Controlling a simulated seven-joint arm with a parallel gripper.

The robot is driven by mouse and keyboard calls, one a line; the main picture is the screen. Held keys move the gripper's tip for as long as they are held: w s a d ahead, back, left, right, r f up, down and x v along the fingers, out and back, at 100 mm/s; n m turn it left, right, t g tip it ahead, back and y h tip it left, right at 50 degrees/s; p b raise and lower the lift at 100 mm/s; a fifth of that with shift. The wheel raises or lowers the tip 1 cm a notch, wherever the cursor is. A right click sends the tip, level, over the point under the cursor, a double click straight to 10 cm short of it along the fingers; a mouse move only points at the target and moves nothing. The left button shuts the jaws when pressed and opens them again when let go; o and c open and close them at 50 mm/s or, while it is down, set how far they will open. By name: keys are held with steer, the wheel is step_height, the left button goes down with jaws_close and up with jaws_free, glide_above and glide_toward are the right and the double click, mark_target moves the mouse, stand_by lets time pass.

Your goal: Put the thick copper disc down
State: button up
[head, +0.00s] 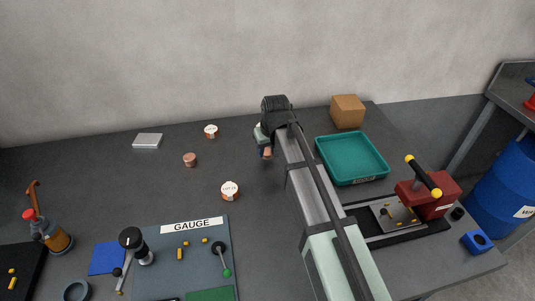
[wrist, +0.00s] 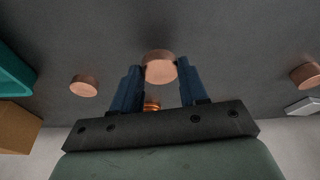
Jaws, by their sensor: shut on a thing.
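My gripper (head: 264,149) is out over the table, beyond the teal tray's left side. In the wrist view its two blue fingers (wrist: 161,74) are shut on a copper disc (wrist: 160,66) at the fingertips. The held copper piece also shows in the head view (head: 267,153), partly hidden by my arm. I cannot tell whether it touches the table. A second copper piece (wrist: 152,105) shows between the fingers, mostly hidden. Other copper discs lie apart: one plain (head: 190,160) and two with white labels, one farther back (head: 211,132) and one nearer (head: 230,191).
The teal tray (head: 322,150) and a cardboard box (head: 348,111) stand right of my gripper. A grey block (head: 147,141) lies at the back left. The GAUGE mat (head: 160,240) is at the front, a red press (head: 430,192) at the right. Grey table around the discs is clear.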

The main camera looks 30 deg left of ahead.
step_height(320, 180, up, 8)
steer(key=shift+f, duration=0.25)
steer(key=shift+w+d+r, duration=0.1)
steer(key=w+d+m, duration=0.3)
steer(key=w+d, duration=0.9)
steer(key=d, duration=0.3)
steer(key=m+t+h, duration=0.1)
steer(key=m, duration=0.2)
glide_above(358, 163)
steer(key=s, duration=0.1)
steer(key=shift+d+f, duration=0.2)
steer(key=shift+f, duration=4.45)
steer(key=shift+f, duration=0.1)
steer(key=o, duration=1.2)
